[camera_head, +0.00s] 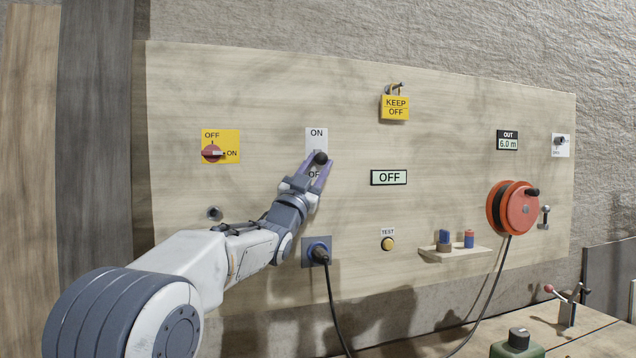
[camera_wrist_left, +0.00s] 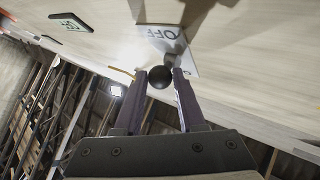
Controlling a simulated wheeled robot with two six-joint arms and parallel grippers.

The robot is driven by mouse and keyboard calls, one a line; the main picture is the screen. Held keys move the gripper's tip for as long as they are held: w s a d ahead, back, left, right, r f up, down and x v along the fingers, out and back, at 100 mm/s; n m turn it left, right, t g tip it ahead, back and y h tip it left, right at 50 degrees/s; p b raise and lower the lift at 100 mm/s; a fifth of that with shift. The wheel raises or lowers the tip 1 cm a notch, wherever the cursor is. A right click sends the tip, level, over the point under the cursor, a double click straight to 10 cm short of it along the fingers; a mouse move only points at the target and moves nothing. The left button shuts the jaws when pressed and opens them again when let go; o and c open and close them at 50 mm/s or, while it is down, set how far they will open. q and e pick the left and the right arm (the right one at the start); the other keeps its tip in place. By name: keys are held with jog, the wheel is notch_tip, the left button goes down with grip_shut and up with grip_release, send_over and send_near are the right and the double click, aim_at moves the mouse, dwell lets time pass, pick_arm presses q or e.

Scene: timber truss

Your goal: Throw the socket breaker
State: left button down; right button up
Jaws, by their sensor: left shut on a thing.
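The breaker's white plate (camera_head: 317,135) is on the wooden board, with ON at its top and OFF partly hidden below. Its lever ends in a black ball knob (camera_head: 320,158), seen in front of the plate between the two words. My left gripper (camera_head: 318,162) is shut on this knob, its purple fingers on either side of it. The left wrist view shows the knob (camera_wrist_left: 160,77) between the fingertips and the plate (camera_wrist_left: 155,34) behind. A sign (camera_head: 388,177) reads OFF. My right gripper is out of view.
A red rotary switch (camera_head: 212,152) is left of the breaker. A yellow TEST button (camera_head: 387,243), a small shelf (camera_head: 455,253) and an orange cable reel (camera_head: 519,210) are to the right. Black cables hang below.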

pick_arm(q)
jog(key=shift+w+f+m+h+b, duration=0.2)
jog(key=shift+f+m+h+b, duration=0.1)
jog(key=shift+m+h+b, duration=0.45)
jog(key=shift+h, duration=0.25)
jog(key=c, duration=0.5)
grip_release()
jog(key=shift+a, duration=0.1)
jog(key=shift+s+a+f+b, duration=0.15)
jog(key=shift+s+f+b, duration=0.15)
jog(key=shift+s+f, duration=0.05)
jog(key=b+v, duration=0.4)
jog(key=v, duration=0.5)
jog(key=shift+s, duration=0.2)
